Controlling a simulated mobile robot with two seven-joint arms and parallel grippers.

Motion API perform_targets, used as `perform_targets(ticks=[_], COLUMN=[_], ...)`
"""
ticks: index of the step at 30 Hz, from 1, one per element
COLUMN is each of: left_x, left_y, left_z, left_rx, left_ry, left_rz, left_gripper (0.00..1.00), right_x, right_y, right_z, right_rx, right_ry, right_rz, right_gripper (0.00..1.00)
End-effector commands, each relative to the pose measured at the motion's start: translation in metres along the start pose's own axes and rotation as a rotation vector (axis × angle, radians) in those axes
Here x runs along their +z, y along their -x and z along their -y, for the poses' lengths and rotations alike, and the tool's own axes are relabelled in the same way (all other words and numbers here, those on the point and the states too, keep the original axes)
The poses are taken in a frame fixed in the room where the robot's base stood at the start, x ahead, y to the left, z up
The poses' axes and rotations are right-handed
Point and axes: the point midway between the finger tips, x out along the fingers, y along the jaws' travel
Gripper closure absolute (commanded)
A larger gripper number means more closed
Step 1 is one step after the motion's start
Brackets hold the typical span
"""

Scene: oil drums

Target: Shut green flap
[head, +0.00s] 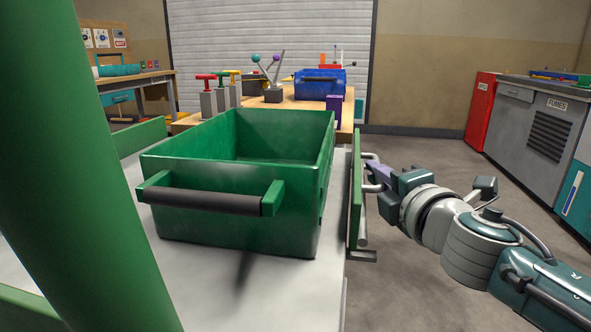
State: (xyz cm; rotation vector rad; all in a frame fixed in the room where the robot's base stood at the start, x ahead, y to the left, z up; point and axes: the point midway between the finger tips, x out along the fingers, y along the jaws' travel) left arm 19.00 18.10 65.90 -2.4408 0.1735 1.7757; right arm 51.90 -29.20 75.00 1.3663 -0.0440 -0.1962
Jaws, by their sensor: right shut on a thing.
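The green flap (356,195) is seen almost edge-on, upright along the right side of the pale cart top (285,285). A metal bar handle (364,236) sticks out from its outer face. My right gripper (374,178) reaches in from the right and is shut on the flap's handle. The gripper's fingertips are partly hidden by its own body. My left gripper is not in view.
A green crate (230,215) with a dark grip stands on the cart top, close beside the flap. A thick green post (80,170) blocks the left foreground. A wooden table with levers and a blue crate (320,84) stands behind. The floor (425,165) at right is clear.

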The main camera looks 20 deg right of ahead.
Motion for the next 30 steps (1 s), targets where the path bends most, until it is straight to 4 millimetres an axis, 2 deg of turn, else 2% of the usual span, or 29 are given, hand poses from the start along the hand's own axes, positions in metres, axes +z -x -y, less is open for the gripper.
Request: perform_targets(ticks=[2,3,10,20,23,30], left_x=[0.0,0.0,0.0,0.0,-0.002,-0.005], left_y=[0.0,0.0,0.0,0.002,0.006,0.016], left_z=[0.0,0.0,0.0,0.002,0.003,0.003], left_rx=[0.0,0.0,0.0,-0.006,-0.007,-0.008], left_ry=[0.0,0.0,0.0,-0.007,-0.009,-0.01], left_rz=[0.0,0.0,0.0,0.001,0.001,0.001], left_gripper=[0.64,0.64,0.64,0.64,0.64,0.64], right_x=[-0.001,-0.001,-0.001,0.0,0.0,0.0], right_y=[0.0,0.0,0.0,0.004,0.015,0.059], right_z=[0.0,0.0,0.0,-0.001,-0.001,-0.001], right_rx=[0.001,0.001,0.001,0.0,-0.001,-0.002], right_ry=[-0.001,-0.001,-0.002,-0.002,-0.002,-0.003], right_rz=[-0.001,-0.001,-0.001,-0.001,-0.002,-0.001], right_gripper=[1.0,0.82,0.56,0.55,0.55,0.55])
